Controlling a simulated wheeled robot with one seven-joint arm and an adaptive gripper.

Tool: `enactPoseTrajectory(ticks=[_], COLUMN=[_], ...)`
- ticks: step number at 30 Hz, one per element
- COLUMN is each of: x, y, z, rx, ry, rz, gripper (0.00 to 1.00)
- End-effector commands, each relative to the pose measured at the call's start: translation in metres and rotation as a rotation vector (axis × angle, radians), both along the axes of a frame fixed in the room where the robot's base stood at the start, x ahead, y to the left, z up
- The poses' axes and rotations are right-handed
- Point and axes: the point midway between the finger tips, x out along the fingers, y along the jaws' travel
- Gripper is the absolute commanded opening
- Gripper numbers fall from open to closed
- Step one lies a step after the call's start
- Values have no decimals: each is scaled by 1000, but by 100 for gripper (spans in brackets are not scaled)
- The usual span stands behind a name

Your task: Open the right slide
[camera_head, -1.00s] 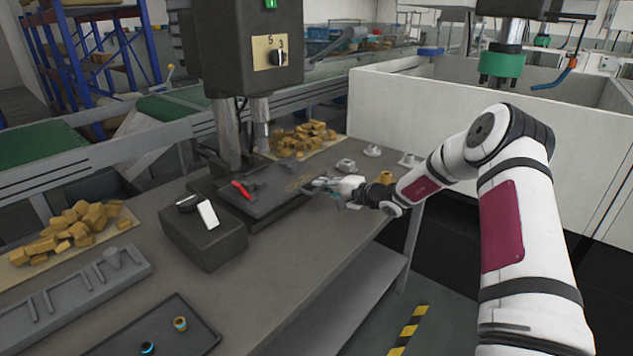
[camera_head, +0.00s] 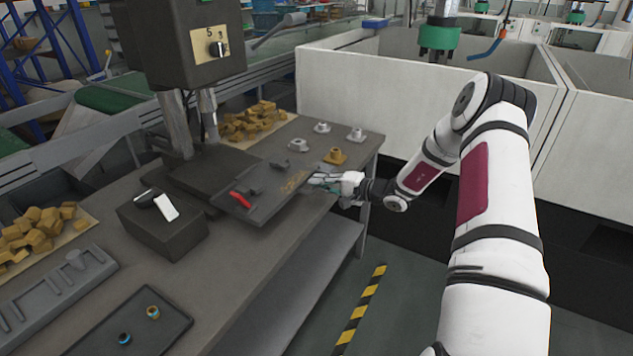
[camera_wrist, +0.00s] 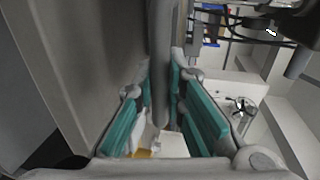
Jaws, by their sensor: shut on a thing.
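The slide (camera_head: 270,206) is a dark flat plate on the workbench beside the press. It sticks out towards the front right from a dark base plate (camera_head: 208,170), and its outer end reaches the bench's edge. A red handle-like part (camera_head: 240,200) lies on it. My gripper (camera_head: 325,180) is at the slide's outer right end. In the wrist view the teal fingers (camera_wrist: 160,105) are on both sides of a grey bar (camera_wrist: 160,45) and shut on it. The exact contact is partly hidden.
The press head (camera_head: 185,45) stands above the base plate. A dark box (camera_head: 165,235) with a white switch is left of the slide. A white tank wall (camera_head: 400,130) is behind. Floor before the bench is clear.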

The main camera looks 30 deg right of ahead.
Motion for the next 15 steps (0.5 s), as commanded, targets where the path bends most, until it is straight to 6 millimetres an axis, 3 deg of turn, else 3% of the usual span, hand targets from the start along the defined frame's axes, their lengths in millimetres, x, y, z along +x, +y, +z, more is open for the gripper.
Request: enactPoseTrajectory(ticks=[5, 6, 8, 15], x=[1, 1, 1, 1], y=[1, 1, 1, 1], z=[-1, -1, -1, 0], rx=[-1, -1, -1, 0], ry=[1, 1, 1, 0], rz=[0, 0, 0, 0], gripper=[0, 20, 32, 32])
